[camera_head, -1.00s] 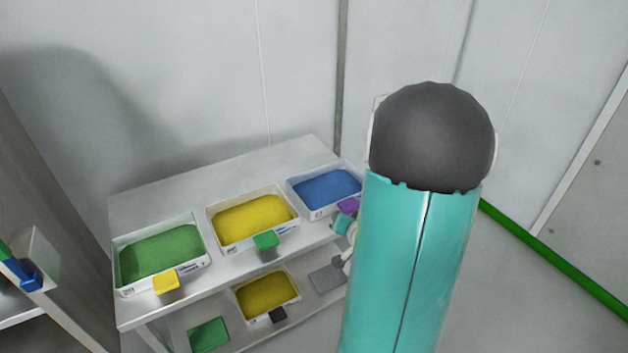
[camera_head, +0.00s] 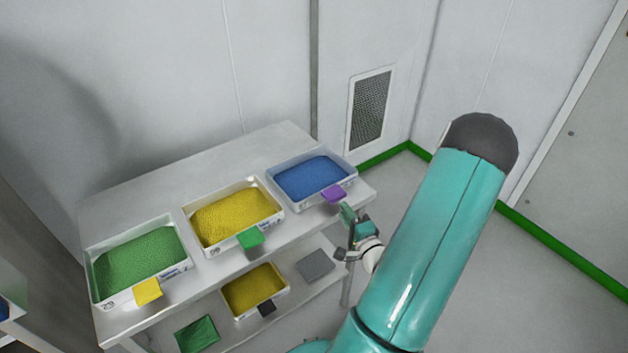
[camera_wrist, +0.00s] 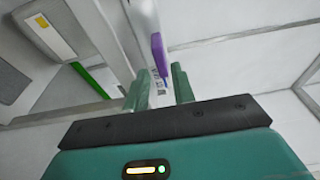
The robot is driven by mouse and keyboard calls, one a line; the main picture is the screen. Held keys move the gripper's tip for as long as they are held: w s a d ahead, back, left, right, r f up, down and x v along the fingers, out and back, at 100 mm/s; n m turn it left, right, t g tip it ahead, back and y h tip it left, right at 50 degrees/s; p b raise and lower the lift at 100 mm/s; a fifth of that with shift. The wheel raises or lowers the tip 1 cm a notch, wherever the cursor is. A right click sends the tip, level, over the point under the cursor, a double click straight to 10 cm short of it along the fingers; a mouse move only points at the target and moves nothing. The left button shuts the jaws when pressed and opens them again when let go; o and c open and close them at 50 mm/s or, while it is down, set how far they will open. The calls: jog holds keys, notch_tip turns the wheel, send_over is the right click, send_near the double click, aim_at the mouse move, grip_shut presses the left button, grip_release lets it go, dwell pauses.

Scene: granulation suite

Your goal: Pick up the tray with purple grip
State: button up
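The tray with the purple grip (camera_head: 300,206) is white, filled with blue granules, and sits at the right end of the upper shelf. Its purple grip (camera_head: 333,194) sticks out from the front side. My gripper (camera_head: 345,212) is just in front of and below the grip. In the wrist view my gripper (camera_wrist: 159,70) is open, its two green fingers apart. The purple grip (camera_wrist: 158,52) shows ahead, near the gap between the fingertips. I cannot tell if the fingers touch it.
On the same shelf (camera_head: 228,264) stand a yellow-filled tray with a green grip (camera_head: 250,238) and a green-filled tray with a yellow grip (camera_head: 148,291). More trays sit on the lower shelf. Floor to the right (camera_head: 540,290) is clear. A wall vent (camera_head: 369,110) is behind.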

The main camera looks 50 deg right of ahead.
aim_at(336, 201)
jog(key=x, duration=0.7)
jog(key=shift+w+a, duration=0.1)
jog(key=shift+w, duration=0.2)
grip_shut()
